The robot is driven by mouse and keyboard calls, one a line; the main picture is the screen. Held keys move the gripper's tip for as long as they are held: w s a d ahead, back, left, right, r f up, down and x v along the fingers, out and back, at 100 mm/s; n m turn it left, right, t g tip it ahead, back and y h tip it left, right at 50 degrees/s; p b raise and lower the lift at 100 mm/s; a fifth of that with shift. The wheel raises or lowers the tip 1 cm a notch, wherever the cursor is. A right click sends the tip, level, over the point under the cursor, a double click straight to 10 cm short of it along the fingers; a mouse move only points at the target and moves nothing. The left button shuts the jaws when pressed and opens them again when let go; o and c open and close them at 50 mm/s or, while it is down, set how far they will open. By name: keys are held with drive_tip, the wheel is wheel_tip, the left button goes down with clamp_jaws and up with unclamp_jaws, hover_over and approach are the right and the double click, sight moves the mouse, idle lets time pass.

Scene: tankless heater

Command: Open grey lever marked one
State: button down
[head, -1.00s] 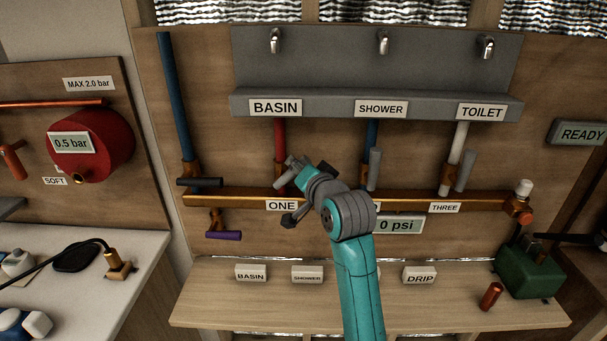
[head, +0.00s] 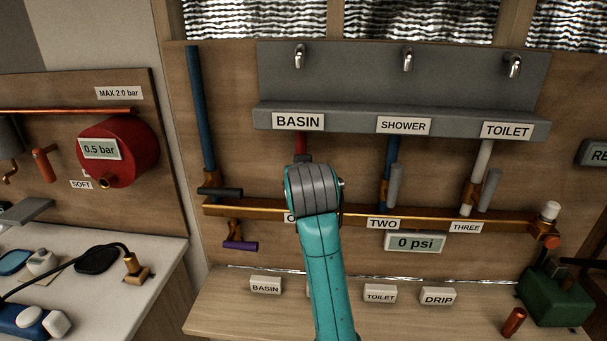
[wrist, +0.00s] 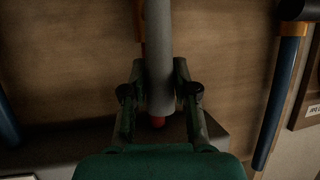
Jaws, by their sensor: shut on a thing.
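The grey lever marked one shows in the wrist view (wrist: 159,45) as a pale grey bar running down between the fingers. My gripper (wrist: 159,95) is shut on it, with one finger on each side. In the head view my teal and grey arm covers the lever and my gripper. The red pipe (head: 300,145) under the BASIN sign comes out above my wrist.
Grey levers two (head: 396,185) and three (head: 489,190) stand to the right on the copper manifold (head: 350,213). A black-handled valve (head: 220,192) and a purple one (head: 241,245) are left. The gauge (head: 415,243) reads 0 psi. A shelf (head: 230,312) lies below.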

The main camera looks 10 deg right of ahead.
drive_tip(key=shift+w+a, duration=0.1)
drive_tip(key=shift+a, duration=0.1)
idle(0.4)
drive_tip(key=c, duration=0.9)
unclamp_jaws()
drive_tip(key=shift+o, duration=0.2)
drive_tip(key=v, duration=1.2)
drive_tip(key=shift+a+r, duration=0.1)
drive_tip(key=shift+a, duration=0.05)
